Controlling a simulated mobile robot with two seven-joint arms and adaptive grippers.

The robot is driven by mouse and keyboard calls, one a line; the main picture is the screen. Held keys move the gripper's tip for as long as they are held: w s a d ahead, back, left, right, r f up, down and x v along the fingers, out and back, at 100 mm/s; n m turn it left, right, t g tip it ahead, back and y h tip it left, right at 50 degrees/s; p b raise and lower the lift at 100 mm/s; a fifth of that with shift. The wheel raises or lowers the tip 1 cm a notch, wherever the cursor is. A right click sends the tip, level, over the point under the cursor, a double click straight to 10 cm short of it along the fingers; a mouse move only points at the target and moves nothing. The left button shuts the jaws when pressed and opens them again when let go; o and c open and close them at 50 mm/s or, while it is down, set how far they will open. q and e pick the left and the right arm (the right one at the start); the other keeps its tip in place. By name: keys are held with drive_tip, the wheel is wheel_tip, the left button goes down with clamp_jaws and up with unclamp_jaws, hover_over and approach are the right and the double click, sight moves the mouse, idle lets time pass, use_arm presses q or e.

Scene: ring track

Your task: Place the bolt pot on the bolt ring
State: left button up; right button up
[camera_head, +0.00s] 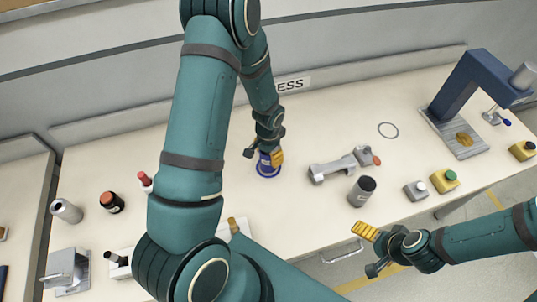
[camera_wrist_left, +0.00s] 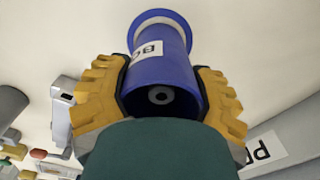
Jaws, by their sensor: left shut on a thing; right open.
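A blue pot (camera_head: 265,166) stands upright or nearly so at the table's middle, with a wider blue rim around its lower end. My left gripper (camera_head: 268,156) is shut on it from above and hides its upper part. In the left wrist view the pot (camera_wrist_left: 162,55) sits between the yellow fingers of the gripper (camera_wrist_left: 160,88), and its white label shows the letters "BO". A thin grey ring (camera_head: 388,130) lies flat on the table to the right, apart from the pot. My right gripper (camera_head: 373,250) is open and empty off the table's front edge.
A grey clamp-like tool (camera_head: 333,170) and a dark-topped grey cylinder (camera_head: 362,190) stand right of the pot. A blue press (camera_head: 470,85) stands at the far right. Button boxes (camera_head: 444,180) line the front edge. Table around the grey ring is clear.

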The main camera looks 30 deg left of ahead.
use_arm(q)
drive_tip(key=shift+f, duration=0.2)
drive_tip(key=shift+f, duration=0.15)
drive_tip(key=o, duration=1.2)
drive_tip(key=shift+o, duration=0.2)
